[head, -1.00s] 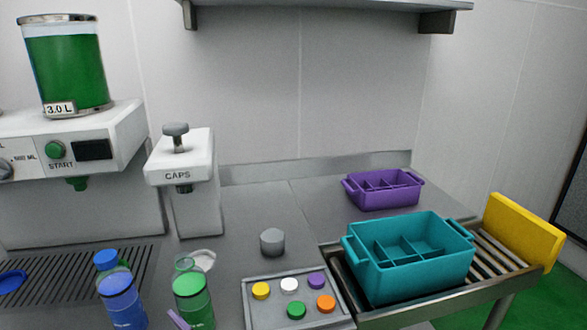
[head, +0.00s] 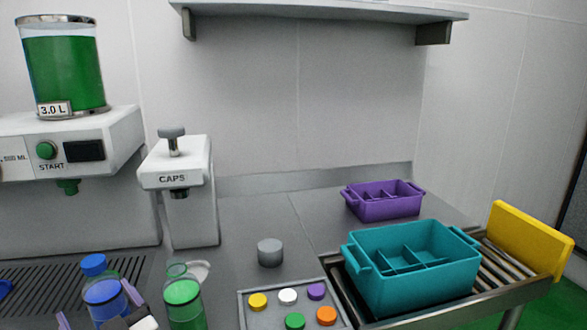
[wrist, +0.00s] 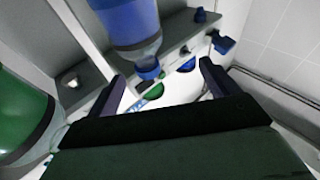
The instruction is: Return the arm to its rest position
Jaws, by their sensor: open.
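My gripper (head: 99,306) shows at the bottom left of the head view, its purple fingertips apart on either side of the blue bottle (head: 103,292). I cannot tell whether the bottle stands between the fingers or behind them. In the wrist view my gripper (wrist: 163,86) is open, with no object visibly pinched. The blue bottle (wrist: 128,20) shows there just beyond the fingers. A bottle of green liquid (head: 183,293) stands to the right of the blue one in the head view. The rest of my arm is mostly out of view.
The filling machine (head: 95,145) and caps dispenser (head: 178,175) stand behind the bottles. A cap tray (head: 270,318) holds several coloured caps, with a grey cylinder (head: 270,252) behind it. A teal crate (head: 415,285) sits on the roller conveyor at right; a purple crate (head: 385,207) is behind.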

